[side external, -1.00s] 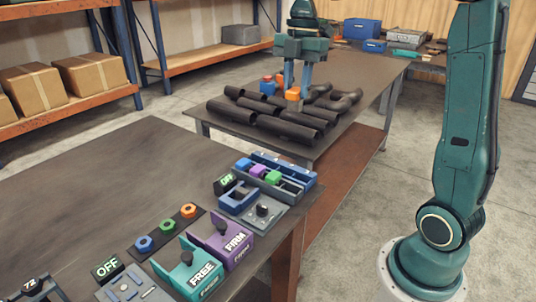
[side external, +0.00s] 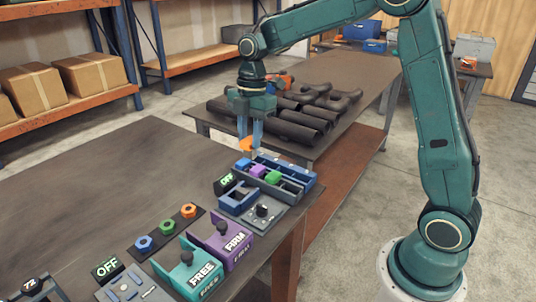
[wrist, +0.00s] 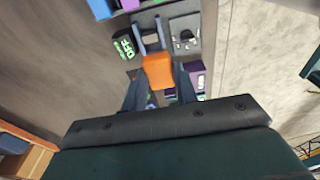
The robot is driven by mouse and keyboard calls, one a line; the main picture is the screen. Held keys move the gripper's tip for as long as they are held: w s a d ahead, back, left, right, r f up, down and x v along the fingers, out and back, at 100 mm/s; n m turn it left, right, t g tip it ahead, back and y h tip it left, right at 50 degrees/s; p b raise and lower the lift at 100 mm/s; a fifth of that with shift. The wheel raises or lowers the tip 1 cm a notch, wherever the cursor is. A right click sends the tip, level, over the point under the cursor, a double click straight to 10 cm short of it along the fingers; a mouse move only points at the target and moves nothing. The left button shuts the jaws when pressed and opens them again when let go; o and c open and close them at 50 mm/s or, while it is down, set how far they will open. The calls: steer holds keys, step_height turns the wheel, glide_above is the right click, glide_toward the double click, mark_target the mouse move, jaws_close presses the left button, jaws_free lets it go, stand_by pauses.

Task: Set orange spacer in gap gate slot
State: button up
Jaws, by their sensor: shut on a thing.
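In the wrist view the spacer (wrist: 158,71) sits between my two dark fingertips. The gap gate appears to be the blue U-shaped fixture (side external: 236,205) beside an OFF display (side external: 225,183). Its slot looks empty in the side view. In the wrist view part of the fixture (wrist: 151,37) shows just beyond the spacer, which partly covers it. The spacer is apart from the gate.
A blue tray (side external: 306,184) with blue, purple and green blocks stands close behind the gate. A grey knob panel (side external: 265,217) lies beside the gate. FREE (side external: 190,265) and FIRM (side external: 228,240) blocks stand nearer. Dark pipes (side external: 297,117) lie on the far bench.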

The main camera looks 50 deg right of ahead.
steer(key=w+a+f, duration=0.2)
steer(key=a+f, duration=0.2)
steer(key=f, duration=0.3)
steer(key=shift+f, duration=0.35)
steer(key=shift+f, duration=0.15)
stand_by(0.6)
steer(key=shift+f, duration=1)
steer(key=shift+f, duration=0.25)
steer(key=shift+f, duration=0.8)
steer(key=shift+f, duration=0.6)
stand_by(0.8)
steer(key=o, duration=1.6)
steer(key=shift+c, duration=0.2)
